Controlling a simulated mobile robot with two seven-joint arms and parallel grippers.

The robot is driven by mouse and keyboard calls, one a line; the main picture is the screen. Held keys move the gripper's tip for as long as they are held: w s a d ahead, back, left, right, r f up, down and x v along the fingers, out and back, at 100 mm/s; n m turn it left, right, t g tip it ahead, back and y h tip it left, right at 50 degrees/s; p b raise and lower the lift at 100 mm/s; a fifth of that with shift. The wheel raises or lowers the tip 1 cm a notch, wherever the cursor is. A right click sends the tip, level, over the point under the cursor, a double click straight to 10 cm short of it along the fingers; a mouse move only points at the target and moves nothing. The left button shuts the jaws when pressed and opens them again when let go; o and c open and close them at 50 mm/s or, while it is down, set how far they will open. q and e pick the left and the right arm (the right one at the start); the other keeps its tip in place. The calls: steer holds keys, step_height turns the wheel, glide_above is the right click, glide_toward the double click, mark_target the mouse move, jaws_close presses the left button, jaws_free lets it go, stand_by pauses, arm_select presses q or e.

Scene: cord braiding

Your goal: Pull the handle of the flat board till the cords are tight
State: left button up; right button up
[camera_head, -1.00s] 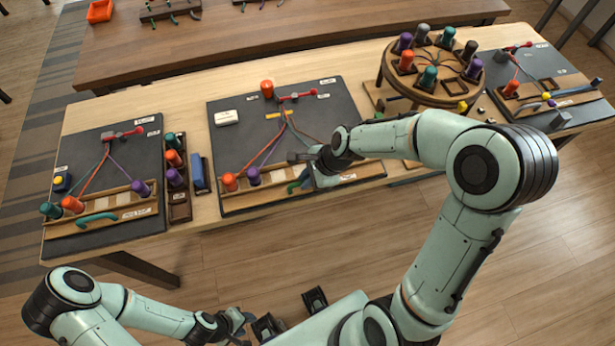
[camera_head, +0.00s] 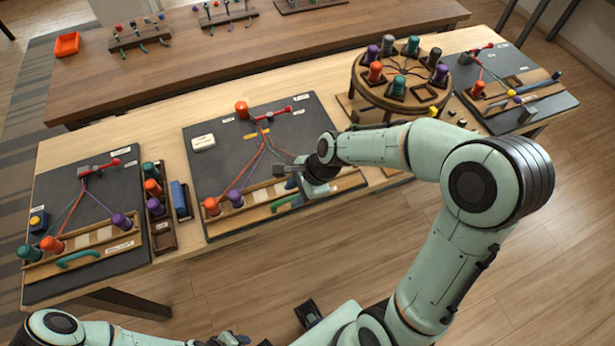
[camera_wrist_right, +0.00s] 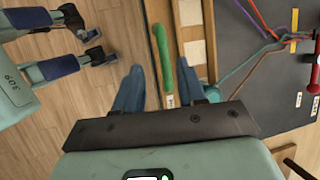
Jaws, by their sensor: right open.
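The middle flat board (camera_head: 222,160) is dark grey, with a wooden rail (camera_head: 262,190) along its near edge. A green handle (camera_head: 287,203) is on the rail's near side. In the right wrist view the handle (camera_wrist_right: 163,62) lies between the two blue fingers of my right gripper (camera_wrist_right: 159,62), which is open, with a gap beside it. Red, purple and teal cords run from the far clamp (camera_head: 266,119). The teal cord (camera_wrist_right: 243,75) bends near the rail. An orange bobbin (camera_head: 211,206) and a purple one (camera_head: 236,198) stand on the rail. My left gripper (camera_head: 232,341) is partly cut off.
A left board (camera_head: 105,196) has its own teal handle (camera_head: 78,259). A bobbin rack (camera_head: 163,238) stands between the boards. A round wooden stand (camera_head: 357,80) with several bobbins is at the right. Open floor lies in front of the table.

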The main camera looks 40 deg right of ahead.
steer(key=p+v, duration=0.1)
steer(key=v, duration=0.8)
steer(key=shift+d+r, duration=0.15)
steer(key=shift+r, duration=0.15)
steer(key=shift+s, duration=0.15)
